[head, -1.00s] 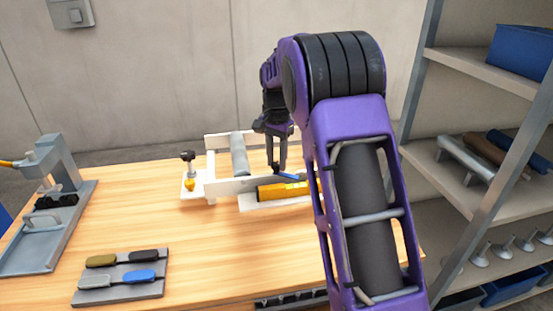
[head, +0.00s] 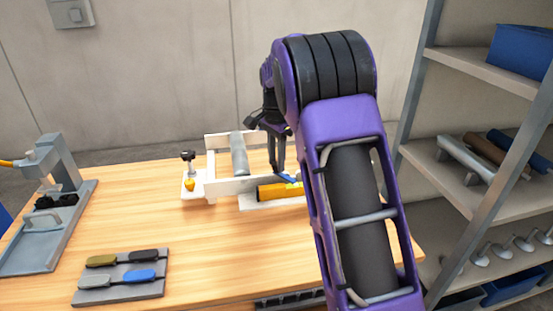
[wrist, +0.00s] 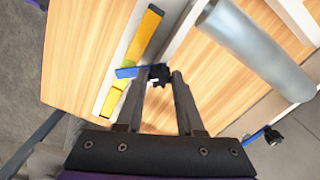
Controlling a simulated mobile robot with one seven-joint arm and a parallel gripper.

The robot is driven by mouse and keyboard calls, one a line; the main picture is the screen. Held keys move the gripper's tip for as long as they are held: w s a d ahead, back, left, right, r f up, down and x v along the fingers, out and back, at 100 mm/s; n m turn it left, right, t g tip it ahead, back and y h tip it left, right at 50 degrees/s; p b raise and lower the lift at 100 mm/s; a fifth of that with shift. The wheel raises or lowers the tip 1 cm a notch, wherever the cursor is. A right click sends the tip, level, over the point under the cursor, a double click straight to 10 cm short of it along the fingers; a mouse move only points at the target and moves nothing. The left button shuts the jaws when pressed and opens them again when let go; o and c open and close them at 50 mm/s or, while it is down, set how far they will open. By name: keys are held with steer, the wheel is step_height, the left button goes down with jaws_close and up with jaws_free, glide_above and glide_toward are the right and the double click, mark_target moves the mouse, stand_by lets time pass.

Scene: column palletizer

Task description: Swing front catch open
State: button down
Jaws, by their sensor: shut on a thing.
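The front catch is a short blue lever (head: 287,180) at the front side of the white frame (head: 225,187). In the wrist view the blue lever (wrist: 126,72) reaches across the yellow bar and ends in a black knob (wrist: 160,78). My gripper (wrist: 162,73) is shut on that knob, one finger on each side. In the head view my gripper (head: 279,172) points down at the frame's front, and the arm partly hides this area. A second blue lever with a black knob (wrist: 273,135) shows at the right of the wrist view.
A yellow bar (head: 272,192) lies along the frame's front, and a grey cylinder (head: 239,153) lies across the frame. A grey press (head: 50,200) and a tool tray (head: 120,290) stand on the left of the table. A shelf rack (head: 470,75) stands close on the right.

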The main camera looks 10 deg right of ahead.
steer(key=c, duration=0.5)
jaws_free()
steer(key=shift+c, duration=0.2)
steer(key=shift+r, duration=0.1)
step_height(320, 180, up, 17)
steer(key=shift+r, duration=0.15)
